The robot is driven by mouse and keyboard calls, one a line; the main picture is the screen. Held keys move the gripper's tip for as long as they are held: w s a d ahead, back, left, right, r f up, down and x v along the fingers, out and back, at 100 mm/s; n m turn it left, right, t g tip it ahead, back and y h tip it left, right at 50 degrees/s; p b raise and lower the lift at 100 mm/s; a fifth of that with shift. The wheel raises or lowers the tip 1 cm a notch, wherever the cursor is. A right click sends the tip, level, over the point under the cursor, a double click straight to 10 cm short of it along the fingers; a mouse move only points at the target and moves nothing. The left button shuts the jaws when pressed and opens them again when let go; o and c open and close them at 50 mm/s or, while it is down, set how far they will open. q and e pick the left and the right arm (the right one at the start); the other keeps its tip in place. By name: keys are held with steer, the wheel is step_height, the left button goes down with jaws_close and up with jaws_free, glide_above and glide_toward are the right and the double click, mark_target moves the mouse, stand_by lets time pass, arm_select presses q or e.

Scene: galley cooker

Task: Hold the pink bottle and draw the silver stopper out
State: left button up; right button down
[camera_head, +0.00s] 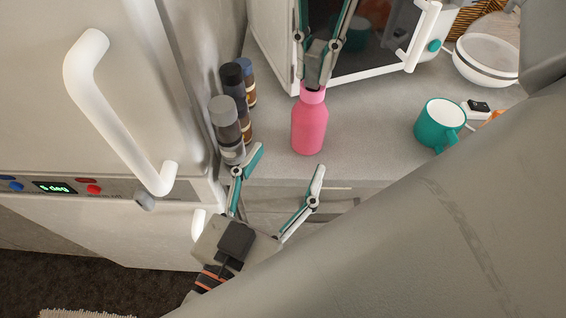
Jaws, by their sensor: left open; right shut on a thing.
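The pink bottle (309,127) stands upright on the grey counter, near its front edge. My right gripper (314,84) comes down from the top of the view, its fingers closed at the bottle's neck. It is shut on the silver stopper, which is mostly hidden between the fingers; I cannot tell whether the stopper is still seated in the neck. My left gripper (287,164) is open and empty, with its fingers spread just in front of the bottle and below it in the view, not touching it.
A microwave (272,50) is behind. A teal mug (440,122) and white bowl (487,60) are to the right. A fridge with a white handle (120,110) fills the left.

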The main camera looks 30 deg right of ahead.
mark_target(310, 117)
arm_select(q)
steer(key=x, duration=1.2)
steer(key=c, duration=1.5)
